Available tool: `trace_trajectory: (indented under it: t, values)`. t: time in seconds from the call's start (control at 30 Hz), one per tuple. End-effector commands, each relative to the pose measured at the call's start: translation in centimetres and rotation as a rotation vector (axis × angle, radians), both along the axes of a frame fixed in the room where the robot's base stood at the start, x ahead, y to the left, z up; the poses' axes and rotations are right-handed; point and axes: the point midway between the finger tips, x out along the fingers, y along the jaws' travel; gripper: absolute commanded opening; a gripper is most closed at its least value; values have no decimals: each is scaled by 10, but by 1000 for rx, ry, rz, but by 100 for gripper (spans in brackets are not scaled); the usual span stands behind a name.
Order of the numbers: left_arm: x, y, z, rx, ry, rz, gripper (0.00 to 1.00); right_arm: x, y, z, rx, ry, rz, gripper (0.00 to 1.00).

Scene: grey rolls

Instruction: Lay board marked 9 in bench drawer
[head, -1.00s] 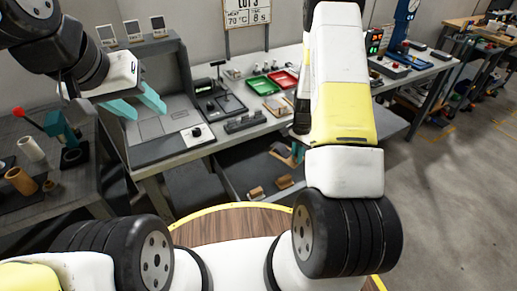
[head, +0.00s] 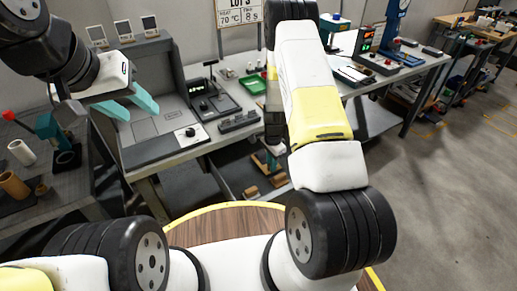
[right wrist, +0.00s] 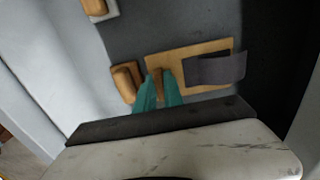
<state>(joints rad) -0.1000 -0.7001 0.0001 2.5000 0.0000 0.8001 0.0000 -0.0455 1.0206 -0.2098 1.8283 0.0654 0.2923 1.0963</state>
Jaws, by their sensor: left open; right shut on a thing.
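My right gripper (right wrist: 159,90) is shut on the tan board (right wrist: 187,66) by a raised part of it, in the right wrist view. A dark grey strip lies across the board's right part; no number is readable. The board is over the grey floor of the open bench drawer (head: 231,178); I cannot tell whether it touches. In the head view my right arm hides most of the board and gripper. My left gripper (head: 131,105) is open and empty above the grey station on the bench, at the left.
Wooden blocks (head: 251,193) sit in the drawer; one (right wrist: 127,80) is close to the board's left end. A green tray (head: 253,84) stands on the bench behind my right arm. The side table (head: 60,200) at left holds rolls and a tool.

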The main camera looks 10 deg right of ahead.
Motion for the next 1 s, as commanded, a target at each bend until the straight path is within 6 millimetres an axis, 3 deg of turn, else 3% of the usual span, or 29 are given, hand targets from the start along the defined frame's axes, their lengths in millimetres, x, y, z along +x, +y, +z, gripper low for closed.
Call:
trace_trajectory:
  t: [0.2, 0.57, 0.6, 0.7, 1.0]
  values:
    - [0, 0, 0, 0, 0, 0, 45, 0, 25, -20, 1, 1, 2, 0]
    - [0, 0, 0, 0, 0, 0, 45, 0, 26, -24, 0, 0, 1, 0]
    - [0, 0, 0, 0, 0, 0, 45, 0, 25, -23, 0, 0, 0, 18]
    - [0, 0, 0, 0, 0, 0, 45, 0, 25, -23, 0, 0, 1, 34]
    - [0, 0, 0, 0, 0, 0, 45, 0, 25, -22, 0, 0, 1, 34]
